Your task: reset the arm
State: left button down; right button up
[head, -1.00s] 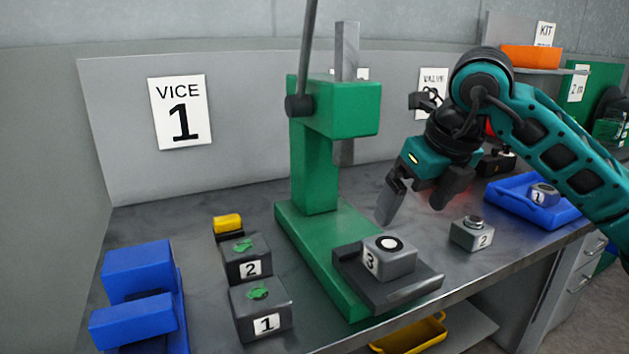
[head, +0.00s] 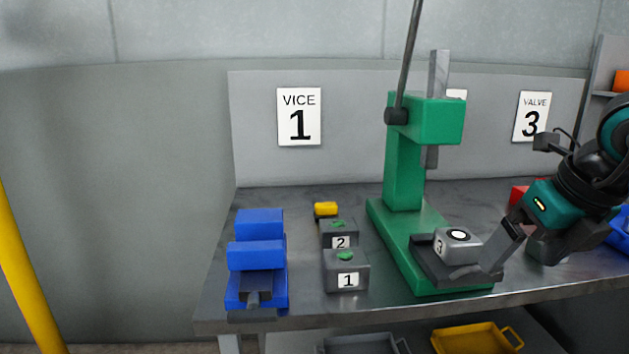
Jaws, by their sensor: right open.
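My right gripper (head: 524,252) is at the right, its fingers apart and pointing down and left, with nothing between them that I can see. Its near finger overlaps the right end of the press's dark plate in the picture; I cannot tell whether it touches. A grey block marked 3 (head: 457,244) sits on that plate (head: 430,262), just left of the finger. The green arbor press (head: 404,172) stands upright on the bench behind it. My left gripper is not in view.
A blue vice (head: 258,255) stands on the bench's left end. Blocks marked 1 (head: 346,268) and 2 (head: 339,232), with green marks on top, sit beside it, a yellow item (head: 326,209) behind. A grey block (head: 546,251) is partly hidden behind my gripper. A yellow tray (head: 477,339) lies below.

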jog(key=s+a+f+m+y, duration=0.1)
jog(key=a+f+m+y, duration=0.15)
jog(key=a+y, duration=0.8)
jog(key=s+a+f+m+y, duration=0.2)
jog(key=a+m+y, duration=0.1)
jog(key=a+y, duration=0.7)
jog(key=w+d+f+m+t+h+p, duration=0.1)
jog(key=w+d+f+m+t+h, duration=0.15)
jog(key=f+m+t+h, duration=0.7)
jog(key=w+d+f+m+t+h, duration=0.1)
jog(key=d+f+m+t+h, duration=0.4)
jog(key=m, duration=0.8)
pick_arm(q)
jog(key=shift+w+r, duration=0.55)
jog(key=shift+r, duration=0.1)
pick_arm(e)
jog(key=s+d+f+m+g+h, duration=0.1)
jog(key=s+f+m+g+h, duration=0.1)
jog(key=s+f, duration=0.4)
jog(key=s+d+f+m+g+h, duration=0.1)
jog(key=s+f+m+g+h, duration=0.2)
jog(key=f, duration=1)
jog(key=s+m+g, duration=0.2)
jog(key=s+g, duration=0.1)
jog(key=shift+s, duration=0.4)
